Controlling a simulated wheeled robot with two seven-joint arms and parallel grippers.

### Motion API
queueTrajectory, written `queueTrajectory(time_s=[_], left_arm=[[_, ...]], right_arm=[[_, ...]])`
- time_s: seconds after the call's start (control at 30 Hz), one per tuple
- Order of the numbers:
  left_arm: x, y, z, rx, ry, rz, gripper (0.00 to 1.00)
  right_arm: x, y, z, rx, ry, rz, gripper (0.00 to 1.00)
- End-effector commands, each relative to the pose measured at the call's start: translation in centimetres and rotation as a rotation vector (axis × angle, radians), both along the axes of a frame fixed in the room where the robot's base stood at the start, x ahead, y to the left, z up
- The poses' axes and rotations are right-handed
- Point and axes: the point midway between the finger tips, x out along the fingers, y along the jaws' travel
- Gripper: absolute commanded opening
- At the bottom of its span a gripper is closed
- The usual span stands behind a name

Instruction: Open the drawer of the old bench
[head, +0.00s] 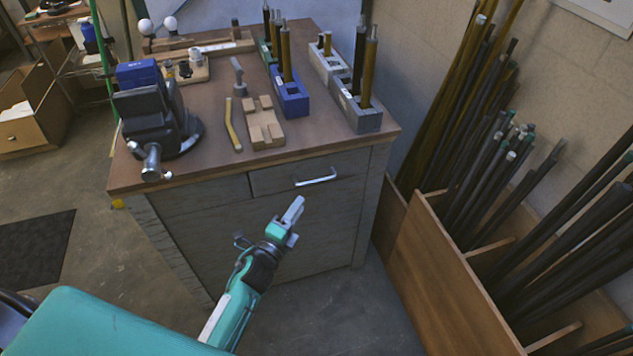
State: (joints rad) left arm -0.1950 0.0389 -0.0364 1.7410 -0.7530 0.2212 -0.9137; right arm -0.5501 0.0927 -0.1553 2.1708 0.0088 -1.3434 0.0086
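The old bench (285,240) is a grey, worn wooden cabinet with a brown top. Its drawer (268,181) sits just under the top at the front and looks shut, its face flush with the bench front. A bright metal bar handle (316,177) is fixed on the drawer face. My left gripper (294,211) is in front of the bench, below and a little left of the handle, apart from it in the picture and pointing up toward it. Its fingers are seen from the side, so their opening is unclear; nothing shows in them. My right gripper is not in view.
A black vise with a blue part (150,110) stands at the bench's left corner. Wooden blocks, tools and rod holders (290,98) cover the top. A wooden bin (440,275) full of dark rods stands close on the right. Floor before the bench is clear.

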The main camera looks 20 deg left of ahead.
Motion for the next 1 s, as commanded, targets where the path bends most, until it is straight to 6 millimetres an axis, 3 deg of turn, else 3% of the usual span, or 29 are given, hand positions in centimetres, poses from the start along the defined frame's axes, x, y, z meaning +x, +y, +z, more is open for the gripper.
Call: queueTrajectory(time_s=[0.3, 0.5, 0.7, 1.0], left_arm=[[5.8, -1.2, 0.8, -0.002, 0.000, 0.000, 0.32], [8.5, -1.8, 1.1, -0.003, 0.001, -0.001, 0.32], [9.7, -2.0, 1.2, -0.003, 0.002, -0.001, 0.32], [9.9, -2.1, 1.2, -0.003, 0.003, 0.000, 0.32]], right_arm=[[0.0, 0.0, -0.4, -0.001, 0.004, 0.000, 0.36], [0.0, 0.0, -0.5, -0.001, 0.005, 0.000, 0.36], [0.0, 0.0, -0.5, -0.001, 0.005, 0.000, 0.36], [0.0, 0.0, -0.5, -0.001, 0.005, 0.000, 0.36]])
